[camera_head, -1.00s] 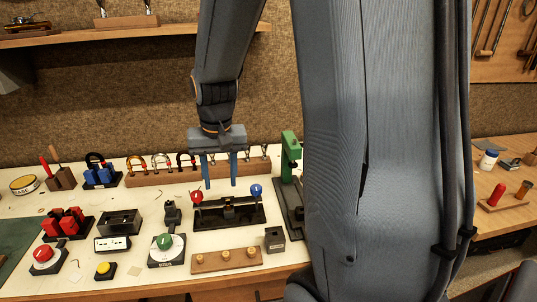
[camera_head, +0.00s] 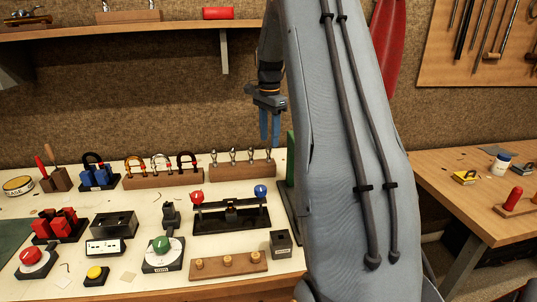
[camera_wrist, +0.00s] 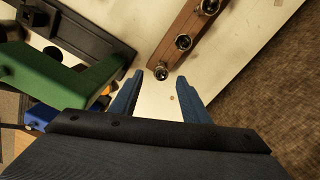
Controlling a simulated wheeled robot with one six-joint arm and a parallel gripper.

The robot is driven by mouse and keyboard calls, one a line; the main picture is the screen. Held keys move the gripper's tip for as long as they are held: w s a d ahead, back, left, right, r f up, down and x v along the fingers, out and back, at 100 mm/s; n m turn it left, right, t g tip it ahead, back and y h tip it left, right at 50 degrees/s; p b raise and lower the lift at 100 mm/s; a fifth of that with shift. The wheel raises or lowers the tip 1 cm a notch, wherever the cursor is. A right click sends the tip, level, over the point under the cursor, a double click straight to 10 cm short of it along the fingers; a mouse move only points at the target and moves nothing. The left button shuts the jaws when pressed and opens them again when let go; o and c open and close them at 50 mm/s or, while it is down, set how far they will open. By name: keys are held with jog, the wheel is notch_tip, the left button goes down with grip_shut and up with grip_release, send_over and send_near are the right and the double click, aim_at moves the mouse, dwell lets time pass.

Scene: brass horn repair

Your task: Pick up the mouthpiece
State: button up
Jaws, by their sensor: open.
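Several silver mouthpieces (camera_head: 251,154) stand in a row on a wooden rack (camera_head: 243,168) at the back of the white worktop. In the wrist view, three mouthpieces show from above on the rack (camera_wrist: 196,20). The end mouthpiece (camera_wrist: 162,73) appears in the gap between my fingertips. My gripper (camera_head: 270,141) is open and empty, with its two blue fingers pointing down near the rack's right end. It also shows in the wrist view (camera_wrist: 160,76). Its exact height above the mouthpiece is hard to tell.
A green-framed tool (camera_wrist: 65,78) stands close to my gripper, left in the wrist view. A black fixture with red and blue knobs (camera_head: 230,215) is in front of the rack. Another wooden rack (camera_head: 163,180) with horseshoe-shaped pieces is to the left. A shelf (camera_head: 130,28) hangs behind.

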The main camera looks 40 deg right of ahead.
aim_at(269, 146)
jog(key=shift+a+f+p, duration=0.1)
jog(key=shift+f+p, duration=0.85)
jog(key=shift+f, duration=1.45)
jog(key=shift+w, duration=0.1)
jog(key=shift+c, duration=0.4)
grip_shut()
